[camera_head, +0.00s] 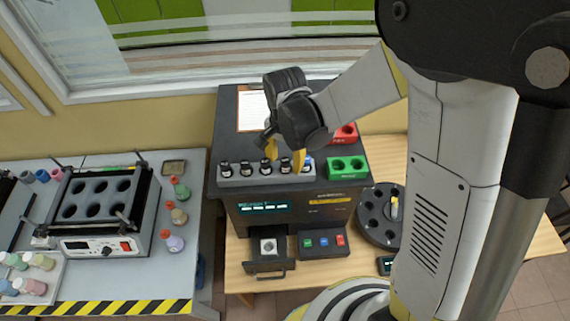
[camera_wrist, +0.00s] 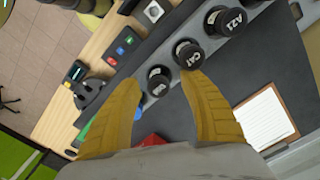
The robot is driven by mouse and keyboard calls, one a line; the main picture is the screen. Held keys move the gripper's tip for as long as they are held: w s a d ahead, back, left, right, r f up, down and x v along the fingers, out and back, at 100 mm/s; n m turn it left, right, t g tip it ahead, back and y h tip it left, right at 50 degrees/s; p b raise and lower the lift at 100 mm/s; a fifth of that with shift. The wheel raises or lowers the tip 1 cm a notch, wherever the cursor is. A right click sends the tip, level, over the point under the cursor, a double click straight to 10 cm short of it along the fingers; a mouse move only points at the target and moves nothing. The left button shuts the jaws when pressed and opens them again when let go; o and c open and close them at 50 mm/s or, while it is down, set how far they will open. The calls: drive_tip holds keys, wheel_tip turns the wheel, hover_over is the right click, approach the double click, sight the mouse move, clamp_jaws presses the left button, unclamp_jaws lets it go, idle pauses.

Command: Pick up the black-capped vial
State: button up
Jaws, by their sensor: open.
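Several black-capped vials stand upright in a row in a grey rack on top of the dark analyser (camera_head: 325,207); one stands at the left end (camera_head: 225,169). In the wrist view, black caps with white lettering show: one reads A21 (camera_wrist: 226,20), one seems to read CAT (camera_wrist: 188,53), and another cap (camera_wrist: 159,80) lies between my fingertips in the picture. My gripper (camera_head: 285,156) is open, its yellow fingers pointing down over the right part of the row. It also shows in the wrist view (camera_wrist: 156,77). I cannot tell whether the fingers touch a vial.
A green two-hole block (camera_head: 347,164) and a red block (camera_head: 346,132) stand right of the rack. A round dark carousel (camera_head: 377,221) is on the table at right. A heating block (camera_head: 97,210) and several coloured bottles occupy the left bench. A clipboard (camera_wrist: 265,117) lies behind the rack.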

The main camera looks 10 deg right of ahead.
drive_tip(key=shift+s+f, duration=0.1)
drive_tip(key=shift+c, duration=0.2)
clamp_jaws()
